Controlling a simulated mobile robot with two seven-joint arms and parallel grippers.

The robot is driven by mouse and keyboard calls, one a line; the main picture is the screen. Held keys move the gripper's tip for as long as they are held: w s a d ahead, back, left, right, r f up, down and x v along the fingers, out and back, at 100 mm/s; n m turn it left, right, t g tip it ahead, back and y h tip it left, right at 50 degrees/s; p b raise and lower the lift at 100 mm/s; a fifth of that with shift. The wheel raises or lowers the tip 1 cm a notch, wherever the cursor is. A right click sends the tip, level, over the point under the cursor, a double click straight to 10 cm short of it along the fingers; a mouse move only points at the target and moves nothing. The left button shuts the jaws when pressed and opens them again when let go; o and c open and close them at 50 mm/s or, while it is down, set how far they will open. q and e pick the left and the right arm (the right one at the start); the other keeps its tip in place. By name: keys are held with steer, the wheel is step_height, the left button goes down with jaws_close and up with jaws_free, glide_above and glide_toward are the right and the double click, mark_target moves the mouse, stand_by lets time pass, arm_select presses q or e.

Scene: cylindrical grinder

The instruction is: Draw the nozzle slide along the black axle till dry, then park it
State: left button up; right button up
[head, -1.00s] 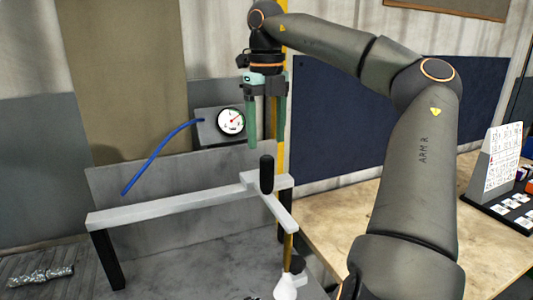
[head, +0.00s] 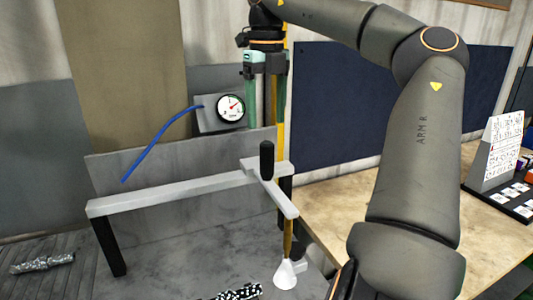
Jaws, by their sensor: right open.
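The nozzle slide (head: 275,183) is a pale grey block with an upright black handle (head: 266,162). It sits at the right end of a pale rail (head: 165,193). A brass tube (head: 288,235) hangs from its arm to a white cone-shaped nozzle (head: 286,275). A black, white-speckled bar (head: 240,292), probably the black axle, shows partly at the bottom edge, left of the nozzle. My right gripper (head: 262,118) is open and empty, its green fingers pointing down above the handle, apart from it. My left gripper is not in view.
A dial gauge (head: 230,107) with a blue hose (head: 158,142) is on the back panel. A yellow post (head: 281,130) stands close behind my right gripper. A silver bar (head: 42,264) lies at lower left. A wooden table (head: 340,205) is at right.

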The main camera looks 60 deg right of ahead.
mark_target(266, 160)
step_height(266, 160, down, 11)
steer(key=shift+f+b, duration=0.1)
steer(key=shift+b, duration=0.4)
steer(key=shift+c, duration=0.2)
jaws_close()
stand_by(1.0)
